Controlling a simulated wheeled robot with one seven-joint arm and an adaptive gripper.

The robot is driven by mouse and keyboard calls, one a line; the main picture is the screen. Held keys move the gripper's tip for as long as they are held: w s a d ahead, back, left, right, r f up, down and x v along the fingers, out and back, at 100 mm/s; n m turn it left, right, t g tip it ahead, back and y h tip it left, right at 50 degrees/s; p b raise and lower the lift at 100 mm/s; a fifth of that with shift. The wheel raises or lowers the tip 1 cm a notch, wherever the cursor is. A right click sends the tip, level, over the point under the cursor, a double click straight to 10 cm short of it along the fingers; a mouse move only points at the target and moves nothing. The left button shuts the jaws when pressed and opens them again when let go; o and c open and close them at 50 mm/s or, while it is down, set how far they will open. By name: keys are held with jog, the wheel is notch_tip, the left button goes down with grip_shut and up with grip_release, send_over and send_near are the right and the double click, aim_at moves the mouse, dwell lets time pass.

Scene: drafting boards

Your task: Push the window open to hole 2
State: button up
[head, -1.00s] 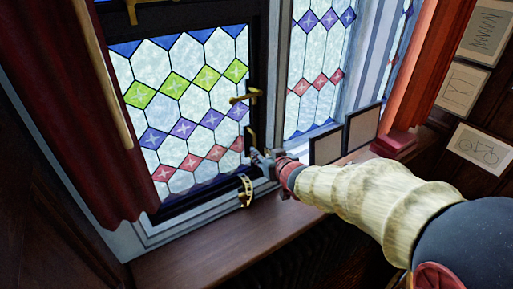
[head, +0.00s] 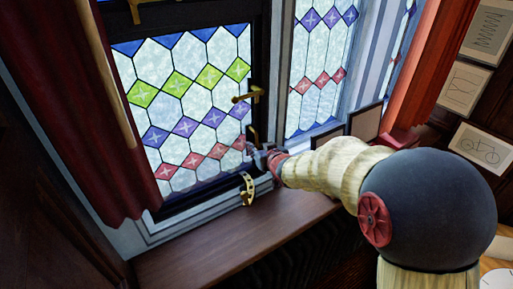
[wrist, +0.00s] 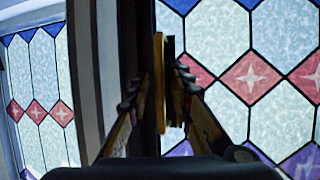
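The window (head: 185,110) is a dark-framed sash with leaded panes and green, purple and red diamonds. A gold lever handle (head: 249,95) is on its right side. Below it is an upright gold bar (head: 253,132), which also shows in the wrist view (wrist: 160,80). A curved gold stay with holes (head: 247,188) is at the sash's lower right; I cannot tell which hole is engaged. My gripper (head: 259,157) is at the lower right of the sash. In the wrist view my gripper (wrist: 155,88) has its fingers apart on either side of the gold bar; contact is unclear.
A wooden sill (head: 225,245) runs below the window. A red curtain (head: 105,130) hangs at left and an orange one (head: 428,60) at right. A dark frame (head: 366,122) stands on the sill at right, beside a fixed side pane (head: 320,75).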

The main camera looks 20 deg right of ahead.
grip_shut()
dwell(0.7)
